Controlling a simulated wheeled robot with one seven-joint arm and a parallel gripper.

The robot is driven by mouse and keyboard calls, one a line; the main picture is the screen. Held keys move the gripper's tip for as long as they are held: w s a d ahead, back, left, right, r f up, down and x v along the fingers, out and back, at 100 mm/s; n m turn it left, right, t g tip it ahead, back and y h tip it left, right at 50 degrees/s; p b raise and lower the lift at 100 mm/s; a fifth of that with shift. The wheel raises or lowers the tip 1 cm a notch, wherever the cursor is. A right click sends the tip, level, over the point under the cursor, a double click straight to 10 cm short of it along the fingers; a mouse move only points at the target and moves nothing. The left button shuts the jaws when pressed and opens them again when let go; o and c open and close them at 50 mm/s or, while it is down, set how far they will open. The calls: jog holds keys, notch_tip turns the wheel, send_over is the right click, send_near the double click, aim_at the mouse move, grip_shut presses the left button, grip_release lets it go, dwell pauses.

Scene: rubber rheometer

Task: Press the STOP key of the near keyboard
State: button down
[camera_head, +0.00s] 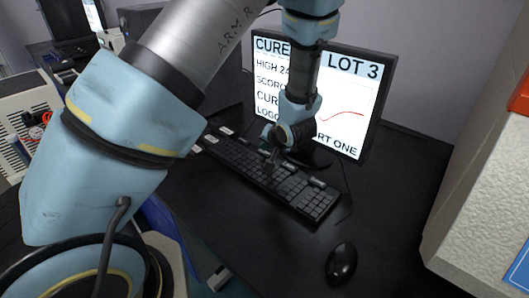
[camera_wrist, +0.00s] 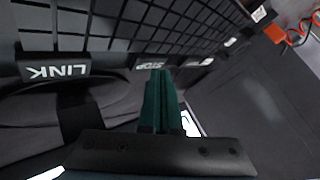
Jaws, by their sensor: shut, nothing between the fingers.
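The near keyboard (camera_head: 310,200) is black and lies on the dark desk in front of the monitor. In the wrist view its keys (camera_wrist: 200,30) fill the top, with labelled tabs along the edge nearest my fingers. The STOP key (camera_wrist: 147,65) reads upside down, with the LINK key (camera_wrist: 56,70) to its left. My gripper (camera_wrist: 160,74) is shut and empty, its dark green fingertips at the STOP key and covering part of its right end. I cannot tell whether they touch it. In the head view my gripper (camera_head: 269,165) is over the middle of the keyboard.
The monitor (camera_head: 350,110) stands close behind my gripper. A black mouse (camera_head: 341,262) lies to the right of the keyboard. A pale cabinet (camera_head: 485,170) stands at the right. The desk around the mouse is clear.

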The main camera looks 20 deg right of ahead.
aim_at(265, 154)
jog(key=shift+f, duration=0.45)
dwell(0.6)
jog(key=shift+r, duration=0.1)
jog(key=shift+r+p, duration=0.8)
jog(key=shift+p, duration=0.3)
notch_tip(265, 154, up, 5)
jog(key=p, duration=0.5)
jog(key=shift+p, duration=0.4)
